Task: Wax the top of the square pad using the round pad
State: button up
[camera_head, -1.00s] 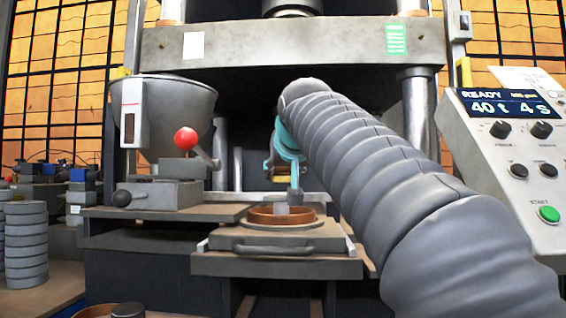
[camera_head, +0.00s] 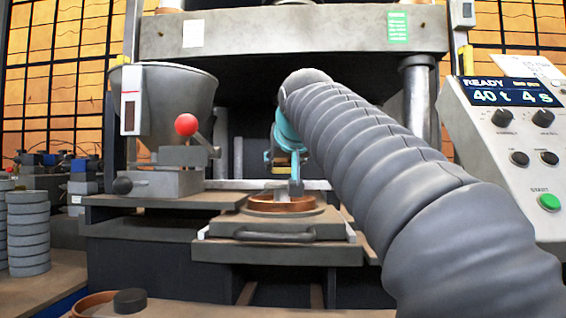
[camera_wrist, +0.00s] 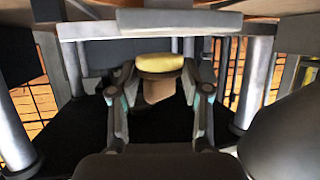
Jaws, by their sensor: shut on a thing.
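My gripper (camera_wrist: 159,78) is shut on the round pad (camera_wrist: 160,64), which has a yellow rounded face and a brownish body between the two fingers in the wrist view. In the head view my gripper (camera_head: 288,165) hangs over the press's front tray, just above a copper-brown ring (camera_head: 268,205). A little yellow shows beside it, partly hidden by the gripper. The ring sits on a square grey slab (camera_head: 235,222) with a handle at the front. I cannot make out a separate square pad, and contact with the slab cannot be told.
A grey hopper (camera_head: 180,95) and a red-knobbed lever (camera_head: 186,125) stand left of the tray. The press beam (camera_head: 300,33) is overhead, with a pillar (camera_head: 418,90) at right. A control panel (camera_head: 515,150) stands far right. Stacked grey discs (camera_head: 28,235) are at left.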

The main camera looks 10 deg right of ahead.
aim_at(283, 170)
jog(key=shift+f+b, duration=0.7)
jog(key=shift+f, duration=0.2)
jog(key=shift+s, duration=0.1)
jog(key=shift+s+a+b, duration=0.2)
jog(key=shift+s+a, duration=0.1)
jog(key=shift+s, duration=0.55)
jog(key=shift+s+a+b, duration=0.2)
jog(key=shift+s+a, duration=0.05)
jog(key=shift+s, duration=0.55)
jog(key=shift+s+a+f+b, duration=0.1)
jog(key=shift+s+a+b, duration=0.2)
jog(key=shift+s, duration=0.55)
jog(key=shift+s+a+b, duration=0.15)
jog(key=shift+s+a, duration=0.1)
jog(key=shift+s, duration=0.55)
jog(key=shift+w+d+p, duration=0.35)
jog(key=shift+w+p, duration=0.2)
jog(key=shift+w, duration=0.6)
jog(key=shift+w+d+p, duration=0.4)
jog(key=shift+w+p, duration=0.1)
jog(key=shift+w, duration=0.6)
jog(key=shift+w+d+p, duration=0.35)
jog(key=shift+w+p, duration=0.2)
jog(key=shift+w, duration=0.6)
jog(key=shift+r, duration=0.2)
jog(key=shift+r, duration=2.95)
